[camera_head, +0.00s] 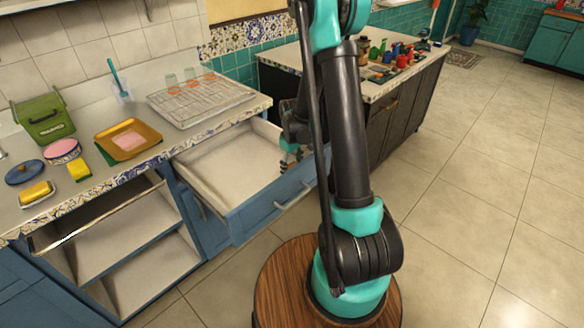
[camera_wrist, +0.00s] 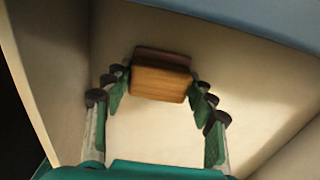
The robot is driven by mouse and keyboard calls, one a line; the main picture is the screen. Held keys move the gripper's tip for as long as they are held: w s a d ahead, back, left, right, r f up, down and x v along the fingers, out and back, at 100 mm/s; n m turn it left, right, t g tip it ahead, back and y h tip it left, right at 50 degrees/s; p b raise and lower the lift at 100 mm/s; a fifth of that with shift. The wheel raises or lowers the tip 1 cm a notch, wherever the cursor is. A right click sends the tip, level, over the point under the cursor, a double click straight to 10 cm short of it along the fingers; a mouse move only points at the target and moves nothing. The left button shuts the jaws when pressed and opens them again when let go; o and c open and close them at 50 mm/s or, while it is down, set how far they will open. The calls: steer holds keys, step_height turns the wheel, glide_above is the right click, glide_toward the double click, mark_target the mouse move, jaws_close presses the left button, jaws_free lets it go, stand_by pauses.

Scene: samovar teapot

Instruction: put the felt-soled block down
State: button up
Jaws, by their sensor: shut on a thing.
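The felt-soled block (camera_wrist: 159,84) is a wooden block with a dark reddish-brown layer along its far side. It sits between the two fingertips of my gripper (camera_wrist: 159,90) in the wrist view, and the gripper is shut on it. In the head view my gripper (camera_head: 290,160) is at the right end of the open drawer (camera_head: 215,165), low by its inside. The block cannot be made out there. The pale drawer floor shows behind the block in the wrist view (camera_wrist: 150,130). I cannot tell whether the block touches it.
Drawer walls stand close around my gripper. The drawer's left part looks empty. Above it, the counter holds a wire rack (camera_head: 200,100), an orange tray (camera_head: 128,140), a green bin (camera_head: 43,118) and a yellow sponge (camera_head: 78,171). An open shelf cabinet (camera_head: 125,240) is at left.

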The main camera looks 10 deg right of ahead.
steer(key=o, duration=1)
steer(key=shift+f, duration=0.1)
step_height(320, 180, up, 12)
steer(key=s+d+m+t, duration=0.1)
steer(key=s+m, duration=0.1)
steer(key=s, duration=0.5)
steer(key=s+d+m+t, duration=0.1)
steer(key=s+m, duration=0.1)
steer(key=s, duration=0.5)
steer(key=s+d+m+t, duration=0.2)
steer(key=s+m, duration=0.1)
steer(key=s, duration=0.5)
